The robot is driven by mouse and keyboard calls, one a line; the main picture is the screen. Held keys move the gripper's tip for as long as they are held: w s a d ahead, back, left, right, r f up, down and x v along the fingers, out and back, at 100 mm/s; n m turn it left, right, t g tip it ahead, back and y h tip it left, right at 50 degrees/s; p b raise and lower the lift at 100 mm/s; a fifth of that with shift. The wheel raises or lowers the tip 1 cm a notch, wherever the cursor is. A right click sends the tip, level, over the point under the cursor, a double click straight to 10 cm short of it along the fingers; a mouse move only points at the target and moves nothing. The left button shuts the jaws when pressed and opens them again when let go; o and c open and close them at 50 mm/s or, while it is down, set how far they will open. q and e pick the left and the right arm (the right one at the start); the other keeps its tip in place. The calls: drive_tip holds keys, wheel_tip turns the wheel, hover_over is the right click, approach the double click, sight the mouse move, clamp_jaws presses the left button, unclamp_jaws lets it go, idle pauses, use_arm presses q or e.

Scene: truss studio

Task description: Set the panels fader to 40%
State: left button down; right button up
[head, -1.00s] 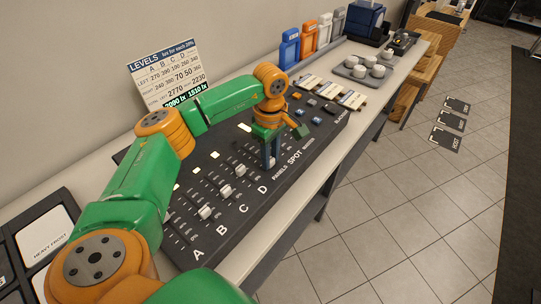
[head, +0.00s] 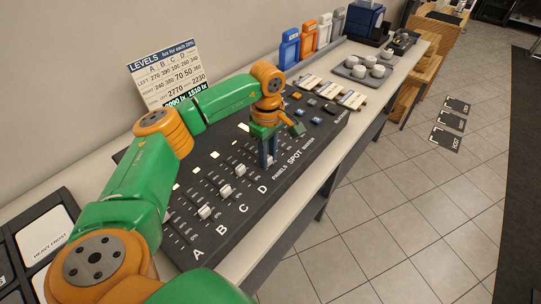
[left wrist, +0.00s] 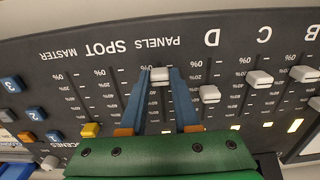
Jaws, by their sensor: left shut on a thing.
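The lighting console (head: 252,200) lies on the bench with a row of faders. My left gripper (head: 267,161) comes down over the panels fader. In the left wrist view, its blue fingers (left wrist: 160,88) are shut on the white panels fader knob (left wrist: 161,76), one finger on each side. The knob sits near the 0% end of its slot, close to the PANELS label (left wrist: 157,42). The fingers hide part of its scale, so the exact reading cannot be told. The D fader knob (left wrist: 209,93) stands further along its slot. My right gripper is not in view.
White knobs of the other faders, such as C (left wrist: 260,78), stand close by. A LEVELS card (head: 165,72) leans at the wall. Coloured buttons (head: 302,118) and fader strips lie beyond the gripper. A grey tray (head: 346,70) holds white pucks farther back.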

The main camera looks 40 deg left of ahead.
use_arm(q)
drive_tip(key=a, duration=0.2)
drive_tip(key=shift+w+a, duration=0.1)
drive_tip(key=shift+a, duration=0.2)
drive_tip(key=c, duration=0.6)
unclamp_jaws()
drive_tip(key=shift+c, duration=0.2)
wheel_tip(320, 180, up, 7)
drive_tip(key=b, duration=0.1)
